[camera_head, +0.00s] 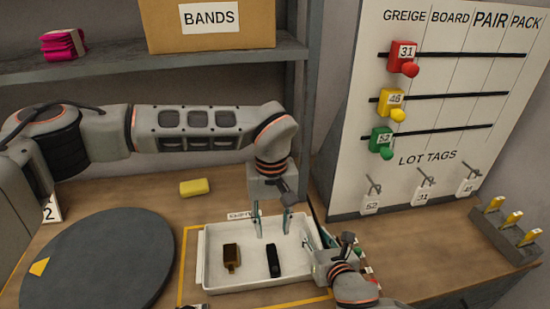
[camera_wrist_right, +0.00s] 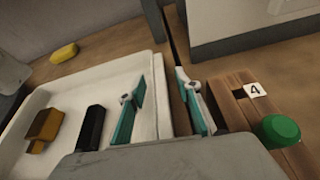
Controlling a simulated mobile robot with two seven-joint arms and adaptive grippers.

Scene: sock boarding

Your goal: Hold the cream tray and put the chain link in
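The cream tray (camera_head: 215,281) lies on the bench and also shows in the right wrist view (camera_wrist_right: 45,100). A brown piece (camera_head: 231,256) and a black piece (camera_head: 273,261) lie apart inside it. I cannot pick out a chain link for certain. My left gripper (camera_head: 272,222) points down over the back part of the tray, fingers apart and empty. My right gripper (camera_head: 315,243) is at the tray's right wall. In the right wrist view, its teal fingers (camera_wrist_right: 162,108) stand either side of that wall, with visible gaps.
A yellow block (camera_head: 194,187) lies behind the tray. A round dark turntable (camera_head: 98,262) is at left. The tag board (camera_head: 440,120) stands behind right, with a pegged block (camera_head: 505,225) beside it. A wooden holder with a green knob (camera_wrist_right: 278,130) is right of my right gripper.

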